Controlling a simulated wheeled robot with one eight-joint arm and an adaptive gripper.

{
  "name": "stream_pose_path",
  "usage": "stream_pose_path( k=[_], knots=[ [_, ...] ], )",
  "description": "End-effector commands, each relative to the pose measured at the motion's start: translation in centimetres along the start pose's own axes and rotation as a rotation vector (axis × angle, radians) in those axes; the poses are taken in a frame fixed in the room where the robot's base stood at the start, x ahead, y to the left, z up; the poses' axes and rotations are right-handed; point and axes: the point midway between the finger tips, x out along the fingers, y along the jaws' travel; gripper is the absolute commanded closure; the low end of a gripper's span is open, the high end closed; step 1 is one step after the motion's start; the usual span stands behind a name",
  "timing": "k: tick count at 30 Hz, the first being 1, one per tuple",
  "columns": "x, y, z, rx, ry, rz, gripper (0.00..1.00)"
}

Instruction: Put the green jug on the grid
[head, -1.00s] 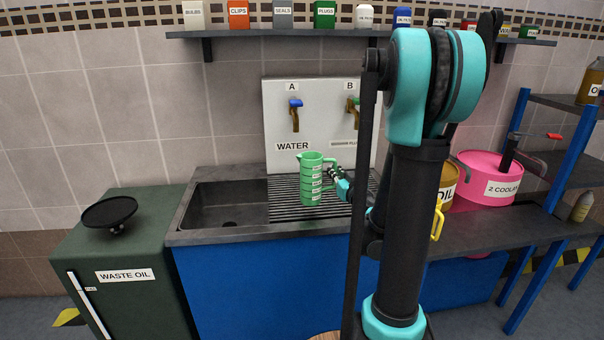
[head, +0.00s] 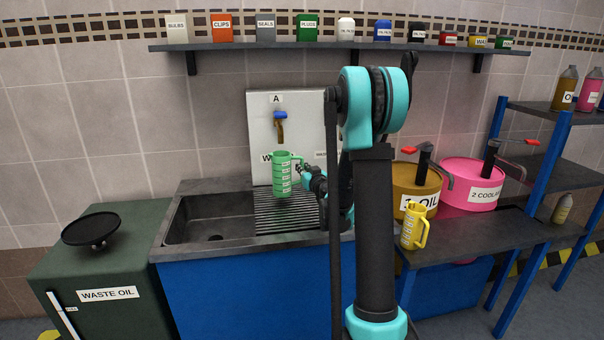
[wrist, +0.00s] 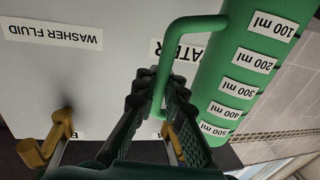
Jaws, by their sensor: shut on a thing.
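The green jug (head: 283,178) is upright in front of the white tap board, over the back part of the dark ribbed grid (head: 290,222) beside the sink. Whether its base touches the grid or hangs above it I cannot tell. My gripper (head: 303,170) is at the jug's right side, shut on its handle. In the wrist view, which is upside down, the fingers (wrist: 158,95) close around the handle, and the jug (wrist: 240,75) shows volume labels from 100 to 500 ml.
The sink basin (head: 208,218) is left of the grid. Tap A (head: 280,126) hangs above and behind the jug. A yellow jug (head: 412,226), an oil pot (head: 415,185) and a pink coolant pot (head: 470,185) stand on the right. A waste oil cabinet (head: 110,270) stands left.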

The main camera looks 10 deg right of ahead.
Motion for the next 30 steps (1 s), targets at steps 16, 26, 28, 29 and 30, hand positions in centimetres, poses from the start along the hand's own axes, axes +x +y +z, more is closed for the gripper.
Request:
stream_pose_path(
  k=[16, 26, 28, 29, 30],
  knots=[
    [-0.1, 0.0, 2.2, 0.0, 0.0, 0.0, 1.0],
    [-0.1, 0.0, 2.4, 0.0, 0.0, 0.0, 0.69],
    [-0.1, 0.0, 2.4, 0.0, 0.0, 0.0, 0.69],
    [-0.1, 0.0, 2.4, 0.0, 0.0, 0.0, 0.69],
    [-0.1, 0.0, 2.4, 0.0, 0.0, 0.0, 0.69]
  ],
)
